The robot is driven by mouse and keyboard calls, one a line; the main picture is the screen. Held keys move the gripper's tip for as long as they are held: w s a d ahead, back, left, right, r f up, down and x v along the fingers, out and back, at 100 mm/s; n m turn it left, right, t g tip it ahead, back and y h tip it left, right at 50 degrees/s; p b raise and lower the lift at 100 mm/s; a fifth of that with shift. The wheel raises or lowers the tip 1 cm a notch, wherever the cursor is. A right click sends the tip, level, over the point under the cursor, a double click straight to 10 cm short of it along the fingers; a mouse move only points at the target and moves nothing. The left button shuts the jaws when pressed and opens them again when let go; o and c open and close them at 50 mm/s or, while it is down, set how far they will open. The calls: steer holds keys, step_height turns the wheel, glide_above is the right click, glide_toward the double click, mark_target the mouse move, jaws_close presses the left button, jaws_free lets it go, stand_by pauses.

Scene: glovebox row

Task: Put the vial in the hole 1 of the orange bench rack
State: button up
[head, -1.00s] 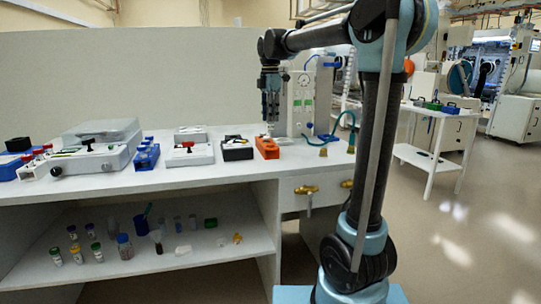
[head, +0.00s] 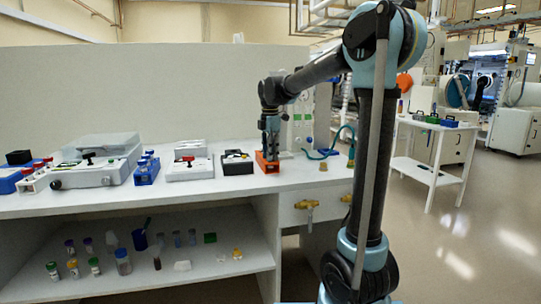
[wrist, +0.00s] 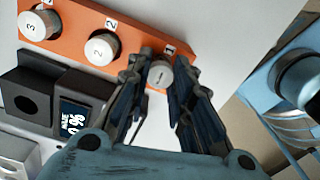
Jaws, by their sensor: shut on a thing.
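The orange bench rack (wrist: 70,15) lies across the top left of the wrist view, with printed numbers 3, 2 and 1. In the head view the orange rack (head: 267,165) stands on the bench directly under my gripper (head: 270,152). My gripper (wrist: 158,92) is shut on the vial (wrist: 160,74), whose pale round cap shows between the fingers. The vial is at the rack's end beside the number 1. Its body and hole 1 are hidden, so I cannot tell how deep it sits.
A dark block with a small display (wrist: 73,118) lies left of the fingers. A black box (head: 237,163) stands left of the rack. Teal tubing (head: 335,142) is to the right.

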steer(key=shift+f, duration=0.1)
steer(key=o, duration=0.9)
steer(key=shift+o, duration=0.2)
step_height(320, 180, up, 12)
steer(key=s+d+f+m+t, duration=0.1)
steer(key=s+d+f+m, duration=1.1)
steer(key=s+d, duration=0.4)
steer(key=s+d+f+m, duration=0.2)
steer(key=s+f+m, duration=0.3)
steer(key=s+f, duration=0.3)
steer(key=s+d+f+m+t, duration=0.1)
steer(key=s+d+f+m, duration=0.2)
steer(key=s+f+m, duration=0.3)
step_height(320, 180, down, 6)
steer(key=shift+s+d+r, duration=0.2)
steer(key=shift+s+d, duration=0.15)
steer(key=shift+s, duration=0.55)
